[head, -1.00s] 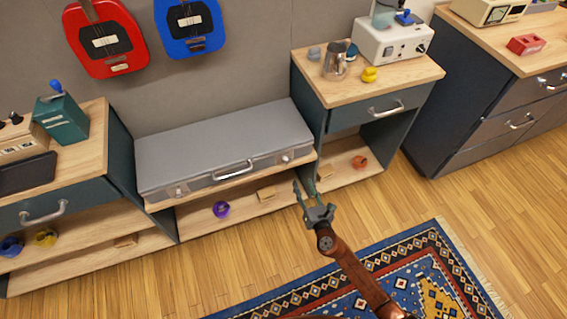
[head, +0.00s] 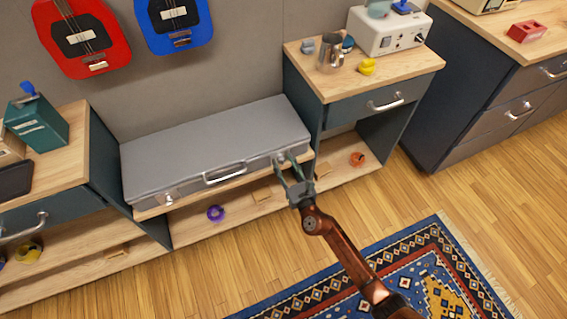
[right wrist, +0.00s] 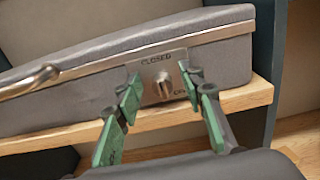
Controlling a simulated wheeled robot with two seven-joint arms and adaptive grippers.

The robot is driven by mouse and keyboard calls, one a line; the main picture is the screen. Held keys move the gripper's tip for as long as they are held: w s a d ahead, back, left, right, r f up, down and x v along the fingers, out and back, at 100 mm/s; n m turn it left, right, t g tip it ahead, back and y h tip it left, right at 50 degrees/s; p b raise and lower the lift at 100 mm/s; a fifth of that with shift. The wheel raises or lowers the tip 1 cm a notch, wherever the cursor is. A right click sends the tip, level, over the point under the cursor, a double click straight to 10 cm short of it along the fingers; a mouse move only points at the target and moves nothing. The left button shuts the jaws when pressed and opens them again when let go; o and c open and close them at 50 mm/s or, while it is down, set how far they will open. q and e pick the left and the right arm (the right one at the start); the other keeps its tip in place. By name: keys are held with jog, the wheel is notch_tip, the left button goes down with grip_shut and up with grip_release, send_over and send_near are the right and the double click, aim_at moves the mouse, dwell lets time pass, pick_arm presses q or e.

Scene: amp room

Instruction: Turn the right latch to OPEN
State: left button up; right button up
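A grey case (head: 210,148) lies closed on a low wooden shelf, with a metal handle (head: 224,174) on its front. The right latch (right wrist: 162,86) is a small metal knob on a plate (right wrist: 158,64) marked CLOSED at the top, with partly hidden lettering at the lower right. The knob stands about upright. My right gripper (head: 287,166) is at the right latch; its green-padded fingers (right wrist: 160,98) are open, one on each side of the knob, with gaps showing. The left latch (head: 169,198) is on the case's left front. My left gripper is not in view.
The shelf edge (right wrist: 150,138) runs just below the case front. A cabinet side panel (head: 301,108) stands close to the right of the case. A purple ring-like object (head: 215,213) lies on the lower shelf. The floor (head: 200,275) in front is clear.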

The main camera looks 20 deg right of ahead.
jog(key=shift+c, duration=0.2)
grip_shut()
